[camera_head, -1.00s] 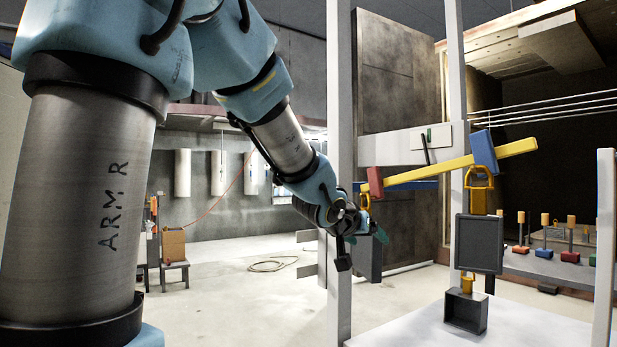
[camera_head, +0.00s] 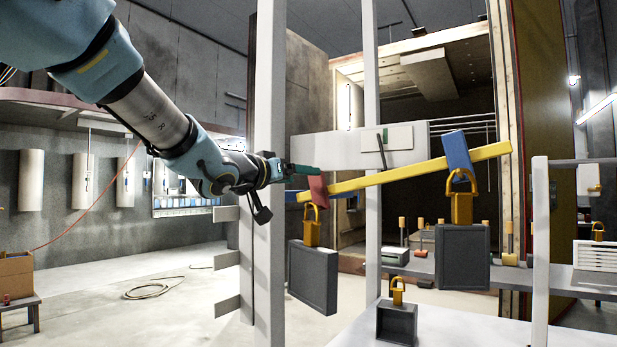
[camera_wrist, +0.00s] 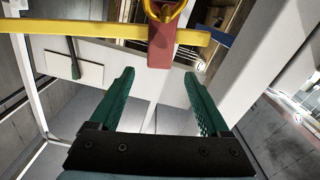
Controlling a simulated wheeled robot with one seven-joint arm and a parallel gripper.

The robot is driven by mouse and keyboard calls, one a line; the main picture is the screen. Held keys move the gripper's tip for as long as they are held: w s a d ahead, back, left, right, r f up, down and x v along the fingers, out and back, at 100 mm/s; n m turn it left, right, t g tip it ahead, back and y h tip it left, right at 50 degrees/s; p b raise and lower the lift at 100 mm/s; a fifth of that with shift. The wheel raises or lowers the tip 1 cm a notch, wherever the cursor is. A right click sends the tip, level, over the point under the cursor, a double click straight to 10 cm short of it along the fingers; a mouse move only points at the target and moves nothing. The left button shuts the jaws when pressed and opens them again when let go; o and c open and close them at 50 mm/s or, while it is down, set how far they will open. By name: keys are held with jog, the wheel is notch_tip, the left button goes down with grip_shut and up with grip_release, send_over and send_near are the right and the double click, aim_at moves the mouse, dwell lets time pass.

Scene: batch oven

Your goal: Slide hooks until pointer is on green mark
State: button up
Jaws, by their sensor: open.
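A yellow beam (camera_head: 405,175) tilts, its right end higher. A red hook slider (camera_head: 317,188) sits near its left end with a dark box weight (camera_head: 313,277) hanging below. A blue hook slider (camera_head: 457,150) sits near the right end and carries another dark box (camera_head: 462,257). A dark pointer (camera_head: 381,153) leans in front of a pale plate (camera_head: 399,137); a small green mark shows there, but their alignment is unclear. My gripper (camera_head: 308,170) is beside the red slider. In the wrist view my gripper (camera_wrist: 158,82) is open and empty, the red slider (camera_wrist: 162,48) ahead between the finger lines.
A white post (camera_head: 270,200) stands close to my wrist; another thin post (camera_head: 540,250) stands at right. A small dark open box (camera_head: 397,323) with a yellow hook sits on the white platform (camera_head: 455,325). A shelf with small weights stands behind.

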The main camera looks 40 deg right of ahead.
aim_at(312, 191)
jog(key=p+x, duration=0.1)
jog(key=x, duration=0.6)
jog(key=shift+d, duration=0.2)
jog(key=shift+c, duration=0.2)
grip_shut()
dwell(0.4)
dwell(0.5)
